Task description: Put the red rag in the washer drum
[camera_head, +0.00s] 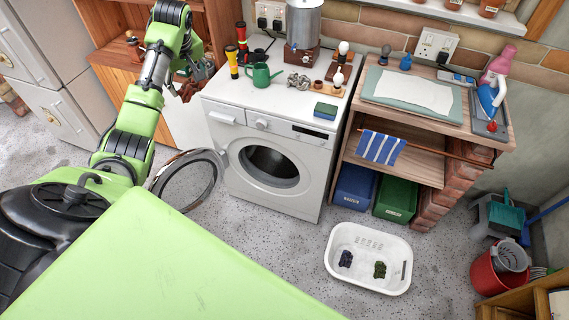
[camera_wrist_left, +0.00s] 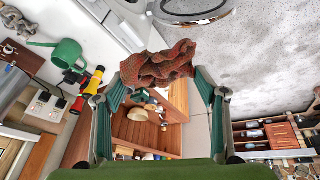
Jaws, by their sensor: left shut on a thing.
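The red rag (camera_wrist_left: 158,66) is a crumpled, dark red checked cloth between the fingertips of my left gripper in the left wrist view. My left gripper (camera_head: 195,74) is shut on it, held up left of the washer in the head view. The white washer (camera_head: 235,150) stands against the wall. Its round door (camera_head: 218,180) hangs open to the left. The dark drum opening (camera_head: 270,165) faces forward and looks clear at the mouth; its depth is in shadow. My right gripper is not in view.
On the washer top stand a green watering can (camera_head: 262,76), torches and a blue-green sponge (camera_head: 325,111). A white basket (camera_head: 334,278) with two dark cloths lies on the floor. A workbench (camera_head: 425,128) stands to the right. The floor before the washer is free.

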